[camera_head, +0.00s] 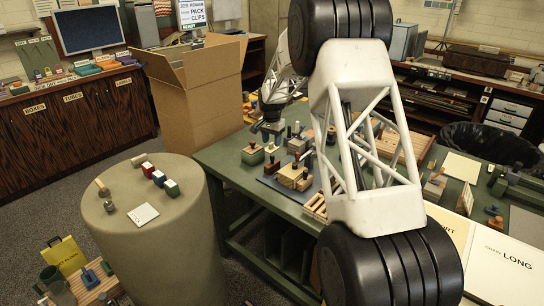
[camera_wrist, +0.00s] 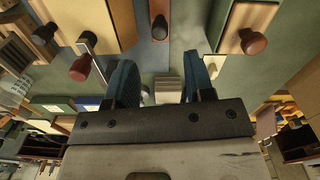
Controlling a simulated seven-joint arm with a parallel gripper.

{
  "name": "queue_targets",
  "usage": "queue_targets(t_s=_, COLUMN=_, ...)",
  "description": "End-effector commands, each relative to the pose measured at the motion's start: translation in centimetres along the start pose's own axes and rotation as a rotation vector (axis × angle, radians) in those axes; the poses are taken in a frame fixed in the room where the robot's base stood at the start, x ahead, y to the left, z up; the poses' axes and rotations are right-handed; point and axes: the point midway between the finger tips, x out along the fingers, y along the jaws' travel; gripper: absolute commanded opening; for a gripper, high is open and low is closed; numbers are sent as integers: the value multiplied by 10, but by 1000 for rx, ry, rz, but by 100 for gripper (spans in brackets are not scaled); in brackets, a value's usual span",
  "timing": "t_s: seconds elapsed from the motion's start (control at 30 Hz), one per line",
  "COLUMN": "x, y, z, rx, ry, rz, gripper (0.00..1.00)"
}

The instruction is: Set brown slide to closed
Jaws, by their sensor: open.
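My gripper (camera_head: 271,138) hangs over the green table among small knobbed boxes. In the wrist view its two blue fingers (camera_wrist: 161,84) are apart, with nothing seen held between them. A wooden block (camera_head: 294,178) with dark knobs stands on the blue-grey mat, right of and nearer than my gripper. In the wrist view, a tan block with a red-brown knob (camera_wrist: 252,41) lies beyond the right finger, and a red knob (camera_wrist: 80,68) on a metal rod lies left of the fingers. I cannot tell which piece is the brown slide or how far it is shut.
A green box (camera_head: 252,154) with a knob stands close beside my gripper. A large open cardboard carton (camera_head: 196,100) stands behind and left. A round grey-green stand (camera_head: 165,230) with small blocks is at the left. White signs (camera_head: 500,270) lie at the table's right.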

Motion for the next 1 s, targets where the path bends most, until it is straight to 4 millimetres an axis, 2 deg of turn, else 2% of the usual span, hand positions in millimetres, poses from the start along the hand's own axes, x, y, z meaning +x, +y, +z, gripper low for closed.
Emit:
queue_targets(t_s=0.27, x=16, y=0, z=0, rx=0, ry=-1, rz=1, gripper=49)
queue_targets(t_s=0.7, x=64, y=0, z=0, rx=0, ry=-1, rz=0, gripper=49)
queue_targets(t_s=1.0, x=78, y=0, z=0, rx=0, ry=0, rz=0, gripper=49)
